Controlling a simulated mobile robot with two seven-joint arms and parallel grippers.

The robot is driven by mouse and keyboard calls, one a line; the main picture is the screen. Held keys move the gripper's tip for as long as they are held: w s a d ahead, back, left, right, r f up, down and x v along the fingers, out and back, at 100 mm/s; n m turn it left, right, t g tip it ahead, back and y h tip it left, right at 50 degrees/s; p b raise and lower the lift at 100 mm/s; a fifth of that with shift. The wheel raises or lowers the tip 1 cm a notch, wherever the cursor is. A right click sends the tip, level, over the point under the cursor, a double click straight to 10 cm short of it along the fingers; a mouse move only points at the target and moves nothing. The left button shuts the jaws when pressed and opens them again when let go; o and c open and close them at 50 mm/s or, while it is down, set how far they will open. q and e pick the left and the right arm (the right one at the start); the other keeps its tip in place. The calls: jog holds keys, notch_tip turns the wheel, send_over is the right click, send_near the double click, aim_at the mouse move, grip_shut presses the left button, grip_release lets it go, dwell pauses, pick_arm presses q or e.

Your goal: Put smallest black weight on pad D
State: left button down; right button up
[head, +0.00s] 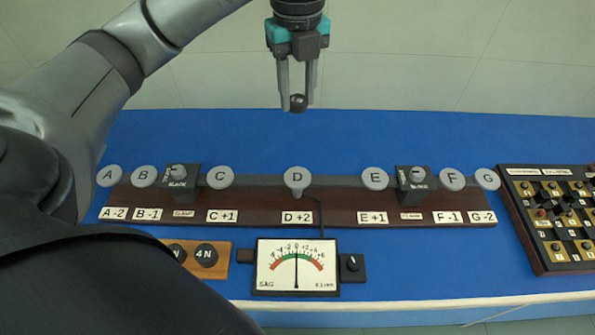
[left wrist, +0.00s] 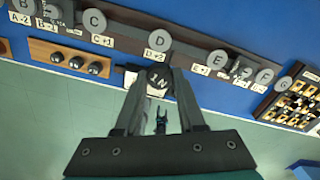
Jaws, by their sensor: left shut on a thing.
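My left gripper (head: 298,98) is shut on a small black weight (head: 298,103). It holds the weight in the air, above and behind the beam in the head view. In the left wrist view the same weight (left wrist: 158,78) shows a "1N" mark between the fingertips of my left gripper (left wrist: 157,80). Pad D (head: 297,176) is a grey round pad at the middle of the beam, empty, above the label "D +2". It also shows in the left wrist view (left wrist: 160,41), just beyond the held weight.
Pads C (head: 219,177) and E (head: 375,178) flank pad D, with dark clamps further out. In front stand a sag meter (head: 297,275) and a wooden weight holder (head: 223,261) with larger black weights. A knob panel (head: 529,260) is at right. The blue bench behind the beam is clear.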

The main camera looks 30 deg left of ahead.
aim_at(297, 177)
pick_arm(q)
notch_tip(297, 177, down, 20)
jog(key=shift+r+b, duration=0.2)
jog(key=shift+b, duration=0.55)
jog(key=c, duration=1)
grip_release()
jog(key=shift+f, duration=0.2)
jog(key=o, duration=0.5)
jog(key=shift+r, duration=0.1)
jog(key=shift+r, duration=0.15)
notch_tip(297, 177, up, 12)
